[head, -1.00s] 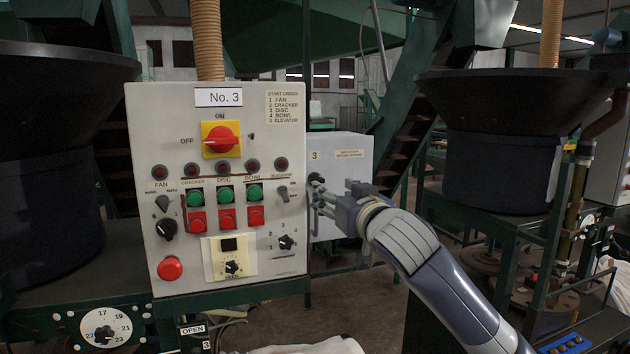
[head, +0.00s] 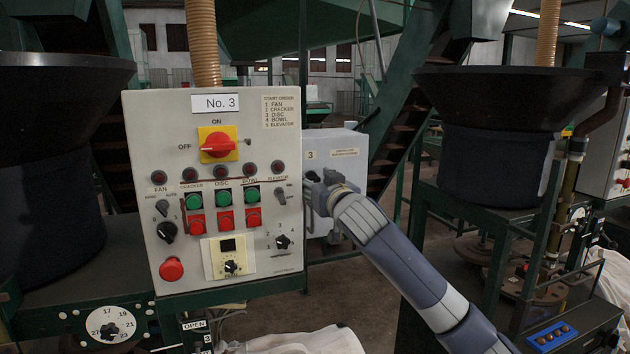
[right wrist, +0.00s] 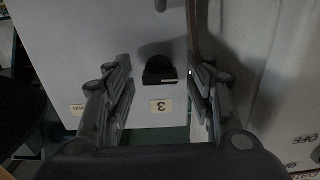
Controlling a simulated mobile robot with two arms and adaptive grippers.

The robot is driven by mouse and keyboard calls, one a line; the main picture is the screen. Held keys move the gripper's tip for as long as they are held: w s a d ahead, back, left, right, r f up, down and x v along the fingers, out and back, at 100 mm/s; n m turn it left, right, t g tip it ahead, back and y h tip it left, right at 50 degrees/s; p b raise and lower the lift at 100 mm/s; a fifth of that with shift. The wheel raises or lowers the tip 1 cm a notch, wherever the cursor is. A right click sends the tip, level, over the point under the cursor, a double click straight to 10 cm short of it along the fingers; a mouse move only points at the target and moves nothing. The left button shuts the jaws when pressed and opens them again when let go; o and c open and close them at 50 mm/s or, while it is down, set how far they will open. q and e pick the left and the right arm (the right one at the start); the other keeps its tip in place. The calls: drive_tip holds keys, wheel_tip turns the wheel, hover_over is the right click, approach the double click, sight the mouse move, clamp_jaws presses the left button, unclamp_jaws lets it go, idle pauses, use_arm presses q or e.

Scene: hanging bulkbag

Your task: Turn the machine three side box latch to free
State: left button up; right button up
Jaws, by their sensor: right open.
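The machine three side box (head: 345,142) is the light grey cabinet marked "3", just right of and behind the No. 3 control panel (head: 255,130). Its small black latch (right wrist: 160,70) shows in the right wrist view beside the upside-down "3" label (right wrist: 161,106). My right gripper (head: 316,192) is at the left part of the box front and partly covers the latch area in the head view. In the right wrist view, its fingers (right wrist: 160,78) are open, one on each side of the latch, with gaps to both sides. My left gripper is out of view.
The control panel's right edge stands close to my right gripper. A black hopper (head: 495,130) on a green frame stands to the right. A brown strip (right wrist: 193,30) runs near the right finger in the wrist view.

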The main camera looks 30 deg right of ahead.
drive_tip(key=c, duration=0.3)
drive_tip(key=shift+s, duration=0.1)
drive_tip(key=c, duration=0.8)
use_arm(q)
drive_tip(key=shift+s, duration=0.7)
use_arm(e)
drive_tip(key=shift+o, duration=0.2)
